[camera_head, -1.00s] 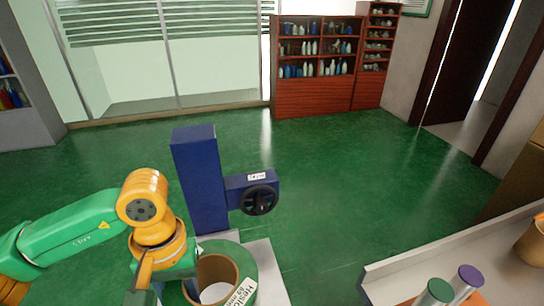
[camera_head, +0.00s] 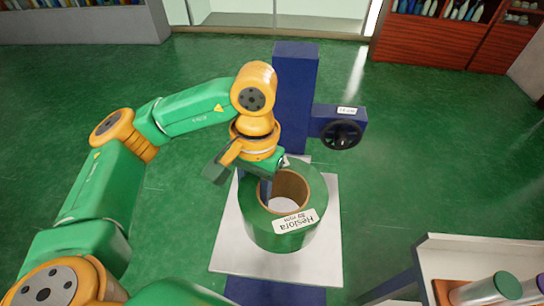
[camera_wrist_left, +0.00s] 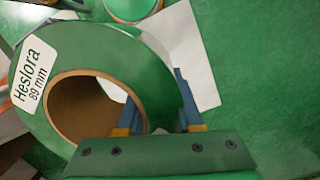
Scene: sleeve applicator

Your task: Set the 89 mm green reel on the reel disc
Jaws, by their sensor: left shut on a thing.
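The green reel (camera_head: 258,220) has a brown core and a white label reading "Heslora 89 mm". In the head view it is over the white plate (camera_head: 312,268) in front of the blue column. The left wrist view also shows the reel (camera_wrist_left: 150,65) close up. My left gripper (camera_wrist_left: 157,115) is shut on the reel's wall, one finger inside the core and one outside. In the head view the left gripper (camera_head: 264,185) comes from the reel's far left side. I cannot make out the reel disc or tell whether the reel touches anything below. My right gripper is out of view.
A blue column (camera_head: 296,90) with a black handwheel (camera_head: 341,134) stands just behind the reel. A pale table (camera_head: 450,250) at lower right carries cylinders with green and purple ends. Open green floor lies left and right of the plate.

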